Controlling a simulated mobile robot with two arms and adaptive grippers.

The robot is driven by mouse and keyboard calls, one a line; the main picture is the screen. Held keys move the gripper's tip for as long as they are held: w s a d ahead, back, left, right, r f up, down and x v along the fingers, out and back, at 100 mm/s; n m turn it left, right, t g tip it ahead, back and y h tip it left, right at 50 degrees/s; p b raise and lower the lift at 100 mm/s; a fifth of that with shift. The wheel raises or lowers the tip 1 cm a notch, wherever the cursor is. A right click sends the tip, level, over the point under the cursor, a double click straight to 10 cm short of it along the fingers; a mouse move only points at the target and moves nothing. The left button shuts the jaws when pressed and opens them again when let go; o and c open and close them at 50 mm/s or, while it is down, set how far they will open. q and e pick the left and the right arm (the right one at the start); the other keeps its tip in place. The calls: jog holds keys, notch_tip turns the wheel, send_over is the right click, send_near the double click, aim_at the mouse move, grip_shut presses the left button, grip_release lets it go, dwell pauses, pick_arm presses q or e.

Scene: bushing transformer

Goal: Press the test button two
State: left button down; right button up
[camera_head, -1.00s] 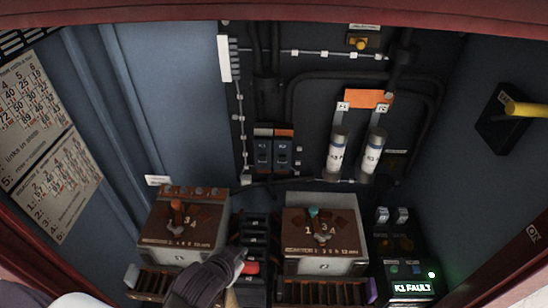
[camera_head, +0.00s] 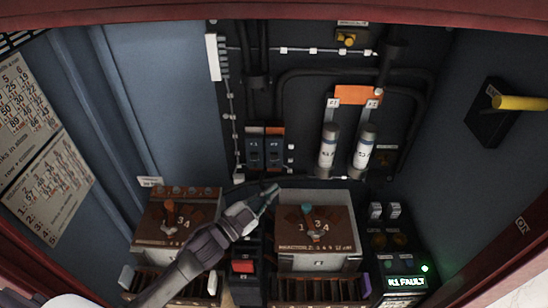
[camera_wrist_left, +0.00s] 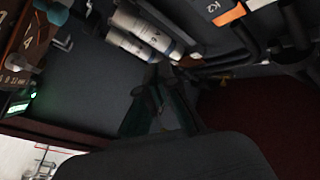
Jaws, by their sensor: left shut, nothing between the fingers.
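The control panel (camera_head: 404,262) stands at the lower right with a lit screen (camera_head: 405,282) reading what looks like "K1 FAULT" and a green lamp (camera_head: 424,268). Small buttons (camera_head: 390,265) sit above the screen. Their labels are too small to read, so I cannot tell which is test button two. My left gripper (camera_head: 270,193) is shut and empty, above the gap between the two brown-topped boxes, left of the panel. In the left wrist view its dark fingers (camera_wrist_left: 165,110) point away from the camera, touching nothing visible. My right gripper is not seen.
The right box (camera_head: 316,230) with a teal-tipped knob stands between my gripper and the panel. The left box (camera_head: 172,228) is partly behind my arm. A red switch (camera_head: 243,266) sits between them. Two white cylinders (camera_head: 328,148) hang behind. A yellow handle (camera_head: 520,103) juts from the right wall.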

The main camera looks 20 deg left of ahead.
aim_at(274, 156)
pick_arm(q)
jog(key=shift+w+a+b, duration=0.4)
jog(key=shift+w+b, duration=0.1)
jog(key=shift+w, duration=0.9)
jog(key=shift+w+a+b, duration=0.45)
jog(key=shift+w, duration=1)
jog(key=shift+w+a+b, duration=0.4)
jog(key=shift+w+b, duration=0.1)
jog(key=shift+w, duration=0.9)
jog(key=shift+w, duration=0.15)
jog(key=shift+w+a, duration=0.1)
jog(key=shift+w, duration=0.15)
jog(key=shift+w+a+b, duration=0.15)
jog(key=shift+w+b, duration=0.15)
jog(key=shift+w, duration=0.1)
jog(key=shift+s, duration=0.15)
jog(key=shift+s+d+p, duration=0.3)
jog(key=shift+s+p, duration=0.15)
jog(key=shift+s, duration=0.25)
